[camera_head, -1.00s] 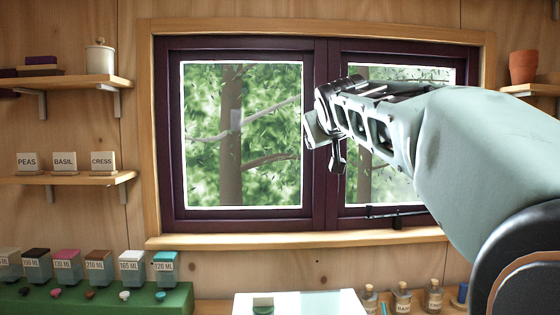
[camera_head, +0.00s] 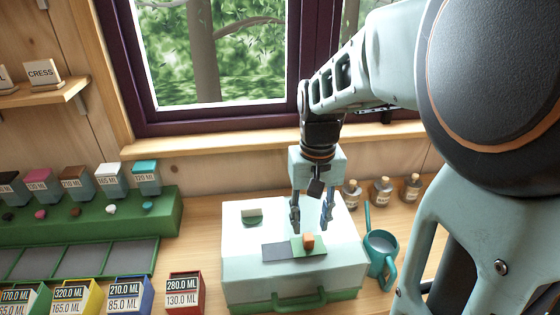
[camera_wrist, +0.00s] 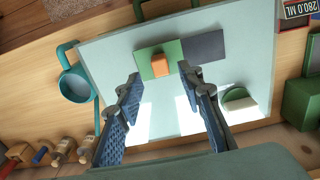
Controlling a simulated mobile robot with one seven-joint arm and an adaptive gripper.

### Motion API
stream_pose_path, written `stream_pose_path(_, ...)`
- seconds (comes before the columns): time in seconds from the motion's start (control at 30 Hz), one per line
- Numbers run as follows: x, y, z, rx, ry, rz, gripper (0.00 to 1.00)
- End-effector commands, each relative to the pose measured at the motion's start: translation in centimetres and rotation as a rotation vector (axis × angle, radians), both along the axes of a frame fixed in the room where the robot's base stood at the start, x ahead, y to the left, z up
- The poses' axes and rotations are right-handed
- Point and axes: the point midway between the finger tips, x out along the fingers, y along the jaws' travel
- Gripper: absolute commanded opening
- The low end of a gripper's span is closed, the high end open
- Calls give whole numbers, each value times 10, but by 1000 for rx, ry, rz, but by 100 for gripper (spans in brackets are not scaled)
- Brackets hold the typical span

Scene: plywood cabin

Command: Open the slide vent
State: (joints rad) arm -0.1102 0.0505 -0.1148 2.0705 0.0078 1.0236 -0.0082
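The slide vent (camera_head: 316,250) is a small green plate with an orange knob (camera_head: 308,240) on top of the pale box (camera_head: 245,270). A dark grey rectangle (camera_head: 279,252) lies directly to its left. In the wrist view the green plate (camera_wrist: 146,70), its orange knob (camera_wrist: 160,65) and the grey rectangle (camera_wrist: 204,46) also show, the grey one to the right. My gripper (camera_head: 311,217) points down above the vent, its two fingers apart and empty. In the wrist view the open fingers (camera_wrist: 158,82) frame the space just short of the knob. No contact with the knob shows.
A green-and-white round piece (camera_head: 251,214) sits on the box's back left. A teal watering can (camera_head: 381,250) stands close by its right side. Several small bottles (camera_head: 382,190) stand behind it. A green rack (camera_head: 100,215) with coloured containers is at left.

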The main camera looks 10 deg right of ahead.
Motion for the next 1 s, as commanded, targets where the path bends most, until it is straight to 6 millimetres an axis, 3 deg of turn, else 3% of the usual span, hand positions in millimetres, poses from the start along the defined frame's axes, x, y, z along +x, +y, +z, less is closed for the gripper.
stream_pose_path(0.1,-1,0,-22,0,3,0,35)
stream_pose_path(0.3,0,0,-46,0,1,0,35)
stream_pose_path(0.67,1,0,-52,-1,-2,0,35)
stream_pose_path(1.0,1,0,-51,-1,-3,0,0)
